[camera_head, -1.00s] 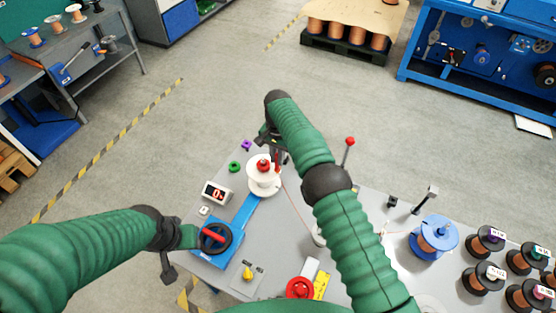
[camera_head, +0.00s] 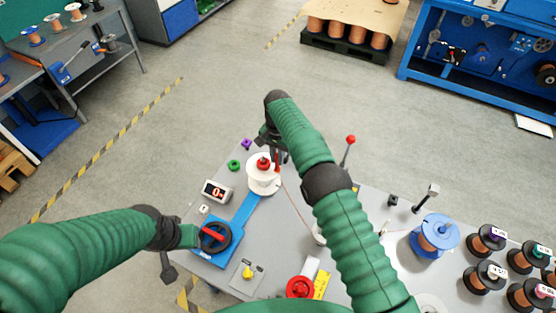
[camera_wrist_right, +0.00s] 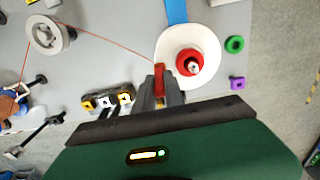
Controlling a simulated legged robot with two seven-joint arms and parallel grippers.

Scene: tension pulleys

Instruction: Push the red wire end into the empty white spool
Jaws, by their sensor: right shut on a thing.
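The empty white spool (camera_head: 264,186) stands upright on the blue arm of the winder, with a red knob (camera_head: 263,164) on top. It also shows in the right wrist view (camera_wrist_right: 211,42). My right gripper (camera_head: 275,152) is at the spool's right side in the head view. In the wrist view its fingers (camera_wrist_right: 160,92) are shut on the red wire end (camera_wrist_right: 160,76), which is at the spool's rim; I cannot tell whether it touches. A thin copper wire trails from it. My left gripper (camera_head: 190,237) is beside the black crank wheel with a red handle (camera_head: 212,235); its fingers are unclear.
A counter display (camera_head: 216,192) stands left of the winder. A green ring (camera_head: 233,165) and a purple piece (camera_head: 246,144) lie near the spool. A guide pulley (camera_wrist_right: 47,35) is along the wire. A blue spool (camera_head: 434,238) and several copper spools stand at right.

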